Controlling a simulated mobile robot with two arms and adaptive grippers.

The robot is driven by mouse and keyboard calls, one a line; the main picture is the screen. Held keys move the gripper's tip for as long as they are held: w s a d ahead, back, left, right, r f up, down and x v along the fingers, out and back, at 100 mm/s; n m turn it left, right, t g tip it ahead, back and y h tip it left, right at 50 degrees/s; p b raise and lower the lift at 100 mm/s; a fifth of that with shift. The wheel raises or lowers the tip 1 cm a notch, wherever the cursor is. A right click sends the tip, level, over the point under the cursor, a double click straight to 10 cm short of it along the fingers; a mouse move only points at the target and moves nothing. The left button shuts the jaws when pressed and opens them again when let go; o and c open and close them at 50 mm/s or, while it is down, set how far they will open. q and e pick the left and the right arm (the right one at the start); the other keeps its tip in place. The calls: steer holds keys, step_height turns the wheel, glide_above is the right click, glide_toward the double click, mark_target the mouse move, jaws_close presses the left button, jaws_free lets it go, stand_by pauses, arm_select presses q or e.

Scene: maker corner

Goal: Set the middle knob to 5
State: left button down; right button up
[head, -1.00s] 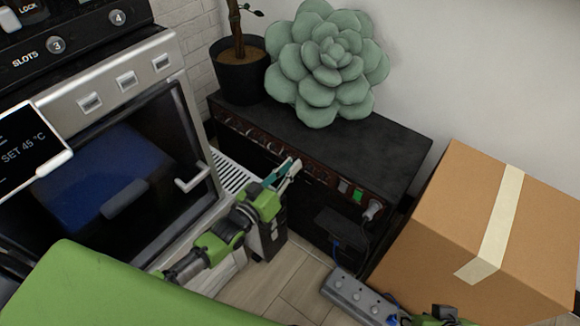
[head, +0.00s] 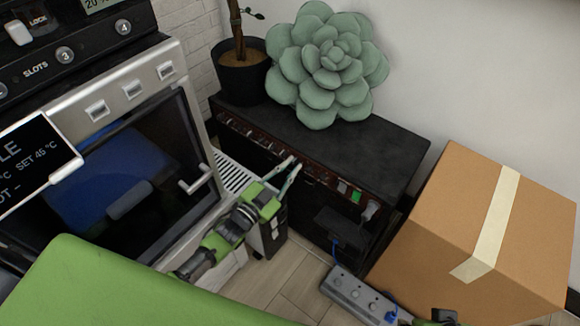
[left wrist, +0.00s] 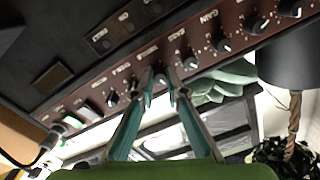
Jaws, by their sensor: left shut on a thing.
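The amplifier (head: 330,130) is a black box with a dark red control panel (head: 262,142) along its front edge. My left gripper (head: 296,164) reaches this panel from below. In the left wrist view, its two teal fingers are shut on one black knob (left wrist: 161,80), which looks to be the one at the label MIDDLE (left wrist: 147,51). The fingers partly cover the knob, and I cannot read its setting. The knob at BASS (left wrist: 190,62) and the knob at GAIN (left wrist: 222,43) stand on one side. A smaller-looking knob (left wrist: 112,100) stands on the other. My right gripper's fingers do not show.
A succulent-shaped cushion (head: 328,66) and a potted plant (head: 243,78) stand behind the panel. A cardboard box (head: 440,220) stands at right, with a power strip (head: 355,293) beside it. An oven-like machine (head: 150,110) stands at left. A green surface (head: 120,285) fills the lower left.

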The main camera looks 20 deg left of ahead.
arm_select(q)
steer(key=shift+m, duration=1.1)
steer(key=c, duration=2.3)
jaws_free()
steer(key=v, duration=1.2)
steer(key=shift+d+f, duration=0.1)
steer(key=shift+f, duration=0.05)
